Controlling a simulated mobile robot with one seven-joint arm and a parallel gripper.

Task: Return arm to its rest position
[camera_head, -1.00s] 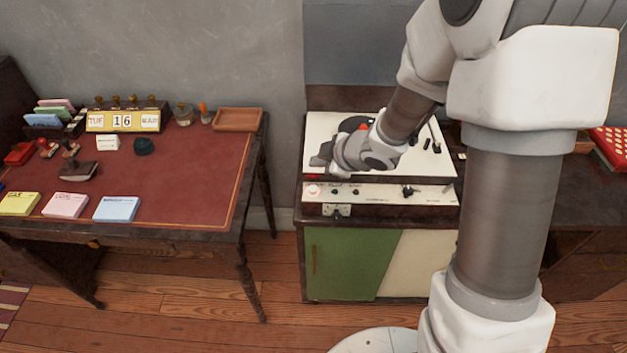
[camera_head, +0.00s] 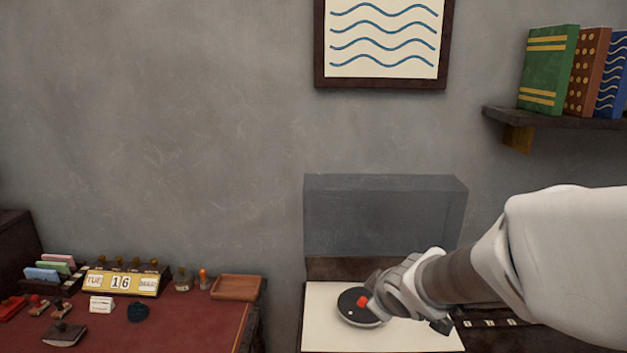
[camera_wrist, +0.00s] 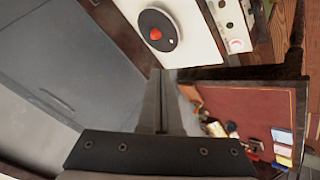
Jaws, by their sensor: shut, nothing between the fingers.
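My gripper (camera_head: 375,286) is in front of the record player (camera_head: 318,333) in the head view, at the end of my arm reaching in from the right. It overlaps the right edge of the dark round platter (camera_head: 350,318) with its red centre; I cannot tell its height above it. In the wrist view, my gripper's fingers (camera_wrist: 161,85) are together and hold nothing. The platter (camera_wrist: 169,38) and the record player's pale top (camera_wrist: 203,50) show ahead of them.
A raised grey lid (camera_head: 375,215) stands behind the record player. A red-topped desk (camera_head: 190,325) at left carries stamps, a calendar (camera_head: 121,281) and a wooden tray (camera_head: 237,288). A bookshelf (camera_head: 560,120) hangs at upper right. A framed wave picture (camera_head: 383,42) hangs above the lid.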

